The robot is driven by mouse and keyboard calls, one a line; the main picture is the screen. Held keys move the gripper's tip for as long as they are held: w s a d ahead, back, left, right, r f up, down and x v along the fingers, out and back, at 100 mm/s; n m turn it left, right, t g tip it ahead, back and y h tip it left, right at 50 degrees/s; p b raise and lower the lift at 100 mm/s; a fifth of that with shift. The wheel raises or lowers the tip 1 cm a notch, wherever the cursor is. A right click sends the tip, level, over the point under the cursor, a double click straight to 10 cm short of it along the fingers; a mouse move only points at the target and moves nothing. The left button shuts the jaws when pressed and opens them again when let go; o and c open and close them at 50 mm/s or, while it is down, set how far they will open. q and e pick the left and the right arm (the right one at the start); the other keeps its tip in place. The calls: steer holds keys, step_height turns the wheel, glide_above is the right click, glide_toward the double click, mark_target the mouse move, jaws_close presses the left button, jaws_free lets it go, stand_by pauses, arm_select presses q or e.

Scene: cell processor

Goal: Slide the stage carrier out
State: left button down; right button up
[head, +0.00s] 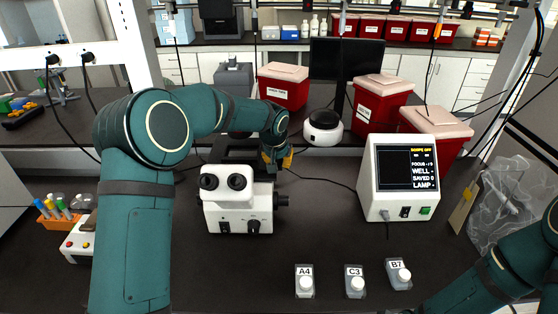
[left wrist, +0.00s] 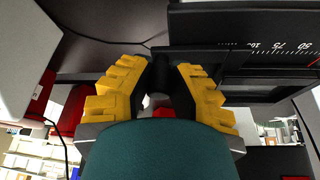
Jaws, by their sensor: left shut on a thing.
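The white microscope (head: 235,208) stands on the dark bench with its two eyepieces facing me. The black stage carrier (head: 240,171) lies behind the eyepieces, partly hidden by them and by my left arm. In the left wrist view its dark frame (left wrist: 188,57) lies below a black plate with a printed scale (left wrist: 255,46). My left gripper (head: 277,160) is at the right side of the stage. In the left wrist view its yellow fingers (left wrist: 160,88) stand on either side of a dark rounded part at the frame, shut on it. My right gripper is out of view.
A white monitor unit (head: 398,180) stands to the right of the microscope. Labelled bottles (head: 304,283) stand at the front. Red bins (head: 380,102) stand behind. A tube rack (head: 58,219) is at the left.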

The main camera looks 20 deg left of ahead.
arm_select(q)
steer(key=w+d, duration=0.4)
steer(key=d, duration=0.9)
steer(key=shift+d, duration=0.35)
steer(key=c, duration=0.9)
jaws_free()
steer(key=shift+o, duration=0.2)
steer(key=v, duration=1.2)
steer(key=shift+f, duration=0.1)
